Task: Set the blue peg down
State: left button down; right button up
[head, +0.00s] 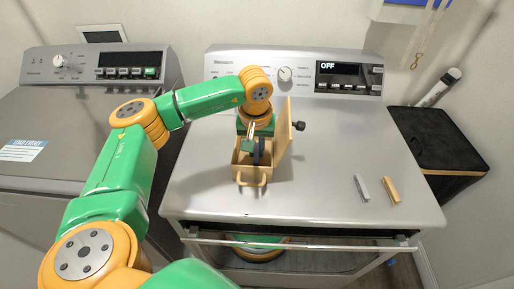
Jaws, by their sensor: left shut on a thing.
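My left gripper (252,145) reaches down from above at the wooden box (246,174) on the washer top. It is shut on a dark upright piece (261,152), which looks like the blue peg, though its colour is hard to tell. The piece is at the box's opening, and its lower end is hidden. I cannot tell whether it touches the box floor. The box lid (284,135) stands open on the right side, with a black knob (299,126) facing outward. My right gripper is out of view.
A grey bar (361,188) and a wooden bar (391,190) lie on the washer top (320,200) at the right. The metal between them and the box is clear. A black-topped stand (436,138) is beside the washer. A second machine (60,130) stands at the left.

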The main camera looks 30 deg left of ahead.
pick_arm(q)
jog(key=shift+w+f, duration=0.15)
jog(key=shift+f, duration=0.35)
jog(key=shift+w+f, duration=0.15)
jog(key=shift+w, duration=0.15)
jog(key=c, duration=0.9)
grip_release()
jog(key=shift+s, duration=0.2)
jog(key=shift+w, duration=0.1)
